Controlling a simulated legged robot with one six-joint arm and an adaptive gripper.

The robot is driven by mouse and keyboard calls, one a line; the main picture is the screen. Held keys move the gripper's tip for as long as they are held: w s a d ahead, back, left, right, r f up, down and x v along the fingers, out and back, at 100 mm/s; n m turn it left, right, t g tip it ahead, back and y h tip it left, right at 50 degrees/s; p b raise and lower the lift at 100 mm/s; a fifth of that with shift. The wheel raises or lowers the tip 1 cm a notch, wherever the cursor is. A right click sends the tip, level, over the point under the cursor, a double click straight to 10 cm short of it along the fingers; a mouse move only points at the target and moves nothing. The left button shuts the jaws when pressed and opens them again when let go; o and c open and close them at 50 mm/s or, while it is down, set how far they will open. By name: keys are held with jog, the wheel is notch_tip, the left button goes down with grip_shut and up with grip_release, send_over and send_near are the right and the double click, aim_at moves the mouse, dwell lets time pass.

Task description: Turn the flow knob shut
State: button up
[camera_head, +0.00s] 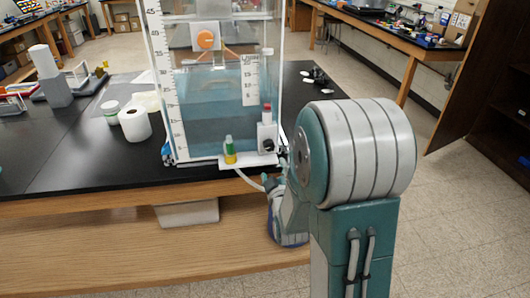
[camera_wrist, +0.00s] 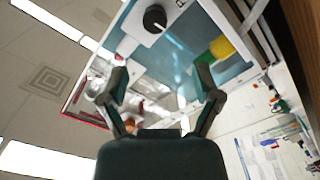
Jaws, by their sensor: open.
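The flow knob (camera_wrist: 155,18) is a round black dial with a white pointer line, on a white plate in the wrist view. In the head view the small dark knob (camera_head: 268,145) sits low on a white block at the front right corner of the clear water tank (camera_head: 215,120). My gripper (camera_wrist: 162,85) is open and empty, its two fingers spread apart. The knob appears above the gap between the fingertips, apart from them. In the head view my arm hides most of the gripper.
A green and yellow fitting (camera_head: 229,152) stands beside the knob on the white ledge and shows in the wrist view (camera_wrist: 218,48). A white tube hangs below it. A paper roll (camera_head: 135,124) stands left on the black bench (camera_head: 60,155).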

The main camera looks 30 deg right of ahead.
aim_at(269, 148)
jog(key=x, duration=1)
jog(key=shift+w+d+f, duration=0.1)
jog(key=shift+w+d, duration=0.15)
jog(key=shift+w, duration=0.05)
jog(key=shift+w+d, duration=0.15)
jog(key=shift+d, duration=0.15)
grip_shut()
